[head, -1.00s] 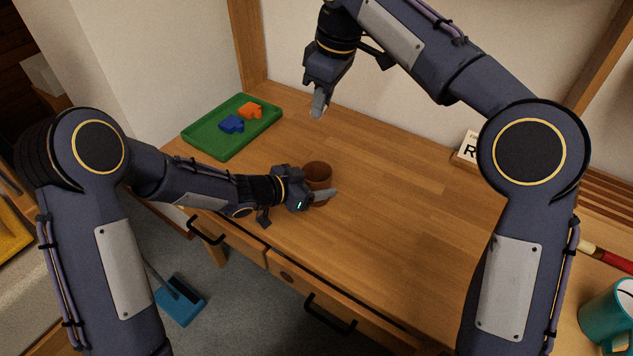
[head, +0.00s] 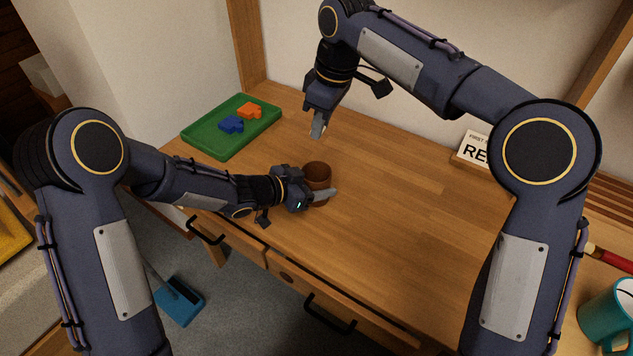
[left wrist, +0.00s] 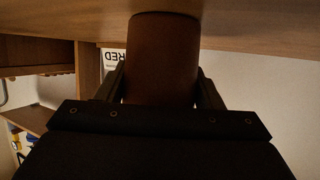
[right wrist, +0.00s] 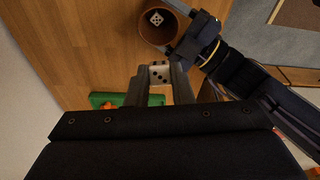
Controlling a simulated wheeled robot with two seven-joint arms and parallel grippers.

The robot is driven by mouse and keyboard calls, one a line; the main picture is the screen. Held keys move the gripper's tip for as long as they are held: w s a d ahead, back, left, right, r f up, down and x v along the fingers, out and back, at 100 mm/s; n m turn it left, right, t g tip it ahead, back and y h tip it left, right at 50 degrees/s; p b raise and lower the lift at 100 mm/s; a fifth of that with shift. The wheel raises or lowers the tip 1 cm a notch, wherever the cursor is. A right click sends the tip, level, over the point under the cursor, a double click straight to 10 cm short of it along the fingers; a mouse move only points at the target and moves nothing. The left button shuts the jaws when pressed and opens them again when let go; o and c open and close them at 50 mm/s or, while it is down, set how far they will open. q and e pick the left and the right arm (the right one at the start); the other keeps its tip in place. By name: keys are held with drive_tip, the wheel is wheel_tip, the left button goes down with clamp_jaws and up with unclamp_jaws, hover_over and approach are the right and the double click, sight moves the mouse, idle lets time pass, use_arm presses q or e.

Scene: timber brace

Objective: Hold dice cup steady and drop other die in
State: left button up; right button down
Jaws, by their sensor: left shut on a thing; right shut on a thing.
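The brown dice cup (head: 317,174) stands upright on the wooden desk. My left gripper (head: 322,196) is shut around its side; the left wrist view shows the cup (left wrist: 164,60) between the fingers. In the right wrist view one white die (right wrist: 156,18) lies inside the cup (right wrist: 152,38). My right gripper (head: 318,130) points down above the desk, behind and above the cup in the head view. It is shut on the other white die (right wrist: 159,75), which shows between its fingertips, apart from the cup's rim.
A green tray (head: 212,150) with a blue piece (head: 231,124) and an orange piece (head: 249,110) lies at the back left. A lettered sign (head: 474,148) stands at the back right. A teal mug (head: 607,318) is at the lower right. The desk's middle is clear.

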drive_tip(key=d+x, duration=0.1)
drive_tip(key=x, duration=0.6)
drive_tip(key=shift+s+d+f, duration=0.2)
drive_tip(key=shift+s+f, duration=0.1)
drive_tip(key=shift+f, duration=0.25)
drive_tip(key=c, duration=1.2)
unclamp_jaws()
drive_tip(key=shift+r, duration=0.1)
drive_tip(key=v, duration=1.2)
drive_tip(key=shift+a, duration=0.1)
use_arm(q)
drive_tip(key=o, duration=1.1)
